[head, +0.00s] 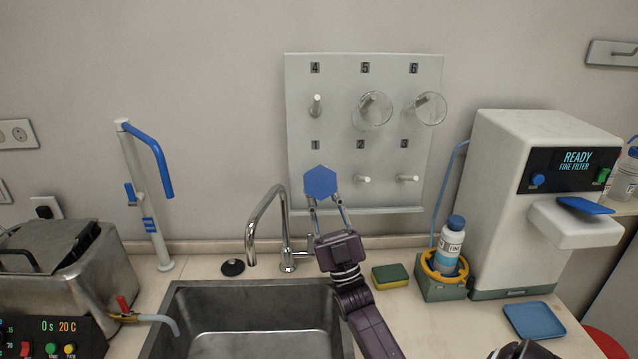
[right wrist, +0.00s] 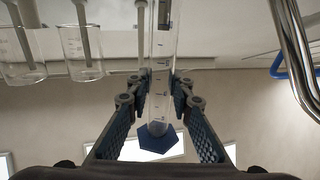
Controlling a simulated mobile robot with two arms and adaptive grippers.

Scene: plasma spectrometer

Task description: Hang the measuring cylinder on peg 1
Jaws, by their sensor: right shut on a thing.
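The measuring cylinder shows in the head view as a blue hexagonal base (head: 320,182) facing me in front of the peg board (head: 300,100), just below the label 1. The base covers peg 1's place. In the right wrist view the clear graduated tube (right wrist: 160,65) runs away from its blue base (right wrist: 155,138) toward the board. My right gripper (head: 328,209) is shut on the tube, its fingers (right wrist: 160,88) on either side. I cannot tell whether the peg is inside the tube.
Glass beakers hang on peg 5 (head: 372,110) and peg 6 (head: 427,109). Pegs 2 (head: 362,179) and 3 (head: 406,178) and peg 4 (head: 315,106) are bare. The faucet (head: 262,225) stands just left of my right gripper, over the sink (head: 170,310). A sponge (head: 390,276) lies right.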

